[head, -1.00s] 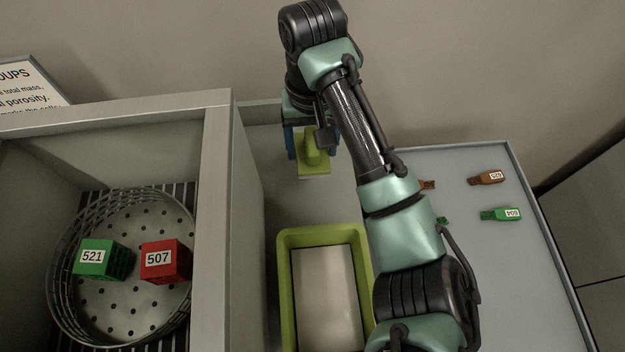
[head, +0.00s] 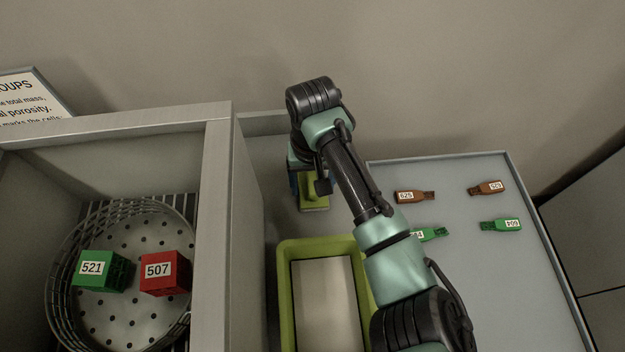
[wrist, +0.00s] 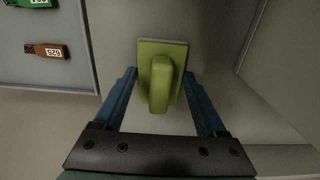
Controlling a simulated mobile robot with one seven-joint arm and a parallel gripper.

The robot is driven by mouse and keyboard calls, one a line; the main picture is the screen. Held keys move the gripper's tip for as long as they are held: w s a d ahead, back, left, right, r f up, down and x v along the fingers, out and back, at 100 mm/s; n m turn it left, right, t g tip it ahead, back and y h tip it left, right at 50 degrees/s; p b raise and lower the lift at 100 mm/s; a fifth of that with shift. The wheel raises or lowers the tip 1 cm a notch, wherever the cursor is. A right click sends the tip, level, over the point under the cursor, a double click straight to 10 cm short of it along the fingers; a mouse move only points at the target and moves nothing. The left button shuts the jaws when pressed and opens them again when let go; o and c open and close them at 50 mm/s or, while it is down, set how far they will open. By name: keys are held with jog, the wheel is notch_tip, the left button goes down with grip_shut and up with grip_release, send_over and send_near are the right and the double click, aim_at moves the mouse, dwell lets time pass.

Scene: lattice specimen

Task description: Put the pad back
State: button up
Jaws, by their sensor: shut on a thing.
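The pad (head: 314,192) is a yellow-green block with a raised handle and a pale underside. It is just beyond the far end of the green-rimmed tray (head: 285,290). My gripper (head: 308,182) is shut on the pad. In the wrist view, the pad (wrist: 174,52) sits between the two blue fingers of my gripper (wrist: 160,78). My arm partly covers the pad in the head view. I cannot tell whether the pad touches the grey surface below it.
A grey-walled bay with a wire basket (head: 60,300) holding a green cube (head: 92,270) and a red cube (head: 165,272) is at left. At right, a grey panel (head: 530,280) carries several brown and green labelled tags. My arm crosses over the tray's right side.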

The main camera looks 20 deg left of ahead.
aim_at(312, 179)
jog(key=o, duration=1.2)
jog(key=shift+f, duration=0.1)
jog(key=shift+o, duration=0.2)
notch_tip(312, 179, up, 12)
jog(key=shift+r+p, duration=0.2)
jog(key=shift+p, duration=0.1)
